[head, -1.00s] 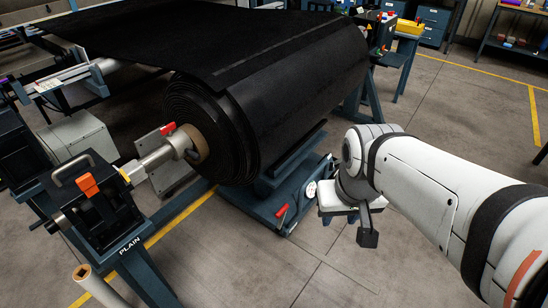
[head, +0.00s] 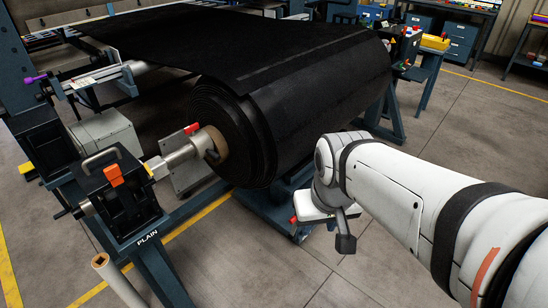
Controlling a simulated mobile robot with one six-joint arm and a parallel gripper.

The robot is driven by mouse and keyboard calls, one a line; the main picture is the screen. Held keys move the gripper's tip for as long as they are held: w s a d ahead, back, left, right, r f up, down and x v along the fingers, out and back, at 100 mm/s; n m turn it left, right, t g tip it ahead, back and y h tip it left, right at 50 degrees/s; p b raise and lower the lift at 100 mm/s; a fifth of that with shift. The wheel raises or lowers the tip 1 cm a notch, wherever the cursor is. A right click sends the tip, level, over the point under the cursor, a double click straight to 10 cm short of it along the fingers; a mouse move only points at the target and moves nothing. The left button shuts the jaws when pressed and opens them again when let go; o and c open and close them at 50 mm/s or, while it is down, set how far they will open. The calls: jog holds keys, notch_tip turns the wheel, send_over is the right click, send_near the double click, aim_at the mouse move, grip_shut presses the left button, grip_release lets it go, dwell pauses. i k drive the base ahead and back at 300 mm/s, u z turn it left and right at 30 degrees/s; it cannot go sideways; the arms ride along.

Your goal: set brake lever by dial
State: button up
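A small red lever (head: 293,220) on the blue cart under the black belt roll shows only in part, just left of my gripper. No dial face can be made out now; that side of the cart is behind my gripper and arm. My gripper (head: 345,243) points down in front of the cart, with a dark fingertip showing. Its other finger is not clear, so its opening cannot be judged. I cannot tell whether it touches the cart.
The black belt roll (head: 310,95) sits on a shaft with a red catch (head: 192,128). A black bearing block (head: 118,200) with an orange handle stands on a frame marked PLAIN. A cardboard tube (head: 118,280) stands at front left. Floor is clear in front of the cart.

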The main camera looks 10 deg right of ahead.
aim_at(293, 220)
jog(key=z, duration=0.05)
jog(key=i, duration=0.95)
jog(key=u, duration=0.05)
